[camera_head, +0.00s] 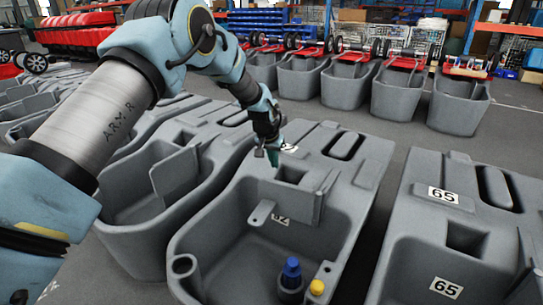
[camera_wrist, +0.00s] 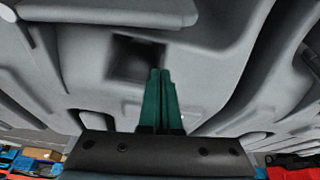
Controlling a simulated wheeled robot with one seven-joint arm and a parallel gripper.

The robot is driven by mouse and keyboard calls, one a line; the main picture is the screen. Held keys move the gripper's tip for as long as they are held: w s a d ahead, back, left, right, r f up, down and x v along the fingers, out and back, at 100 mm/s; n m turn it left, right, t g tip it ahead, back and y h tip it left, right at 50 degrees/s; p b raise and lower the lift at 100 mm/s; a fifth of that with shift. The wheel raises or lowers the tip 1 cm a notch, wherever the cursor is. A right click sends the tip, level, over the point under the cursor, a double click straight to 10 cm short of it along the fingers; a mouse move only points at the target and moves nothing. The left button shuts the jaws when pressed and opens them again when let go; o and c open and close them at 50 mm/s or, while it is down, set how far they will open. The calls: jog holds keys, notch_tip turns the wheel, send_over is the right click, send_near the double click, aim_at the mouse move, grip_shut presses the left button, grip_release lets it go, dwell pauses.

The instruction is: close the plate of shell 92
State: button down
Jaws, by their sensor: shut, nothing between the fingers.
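Shell 92 (camera_head: 340,190) is the grey tank in the middle of the head view. A label on its inner wall is partly covered and reads like 92 (camera_head: 280,219). Its grey plate (camera_head: 300,200) stands upright at the near side of the square recess, with a tab (camera_head: 262,212) at its lower left. My gripper (camera_head: 273,157) is above the shell's far part, behind the plate, with green fingers pointing down. In the wrist view the fingers (camera_wrist: 160,98) are together and empty, with the square recess (camera_wrist: 135,60) behind them. I cannot tell whether they touch the shell.
Shell 65 (camera_head: 410,235) stands close on the right. Another grey shell (camera_head: 130,220) with a raised plate (camera_head: 177,180) stands on the left. A blue cap (camera_head: 291,272) and yellow knob (camera_head: 317,287) are at shell 92's near end. Grey floor lies beyond.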

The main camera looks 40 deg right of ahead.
aim_at(267, 181)
jog(key=a, duration=0.1)
jog(key=s+a+f, duration=0.1)
jog(key=a, duration=0.1)
jog(key=shift+s+a+f+b, duration=0.15)
jog(key=shift+s+f+b, duration=0.1)
jog(key=shift+f+b, duration=0.05)
jog(key=shift+a, duration=0.1)
jog(key=shift+s+a+r+n+t+p, duration=0.1)
jog(key=shift+s+a+n+p, duration=0.15)
jog(key=shift+a+n, duration=0.15)
jog(key=shift+s+a+f+n+t+p, duration=0.1)
jog(key=shift+s+a+n+p, duration=0.15)
jog(key=shift+a, duration=0.25)
jog(key=shift+s+a+r+n+t+p, duration=0.1)
jog(key=shift+s+a+n+p, duration=0.1)
jog(key=shift+a+n, duration=0.2)
jog(key=s+a+n+y+p, duration=0.1)
jog(key=s+a+n+p, duration=0.2)
jog(key=s, duration=0.3)
jog(key=s+a+n+t+y+p, duration=0.1)
jog(key=s+a+n+p, duration=0.1)
jog(key=s+n+p, duration=0.2)
jog(key=s+a+n+y+p, duration=0.2)
jog(key=s+a+n+p, duration=0.1)
jog(key=s+n, duration=0.3)
jog(key=shift+s+a+t+p, duration=0.4)
jog(key=shift+s+p, duration=0.4)
jog(key=shift+s, duration=0.4)
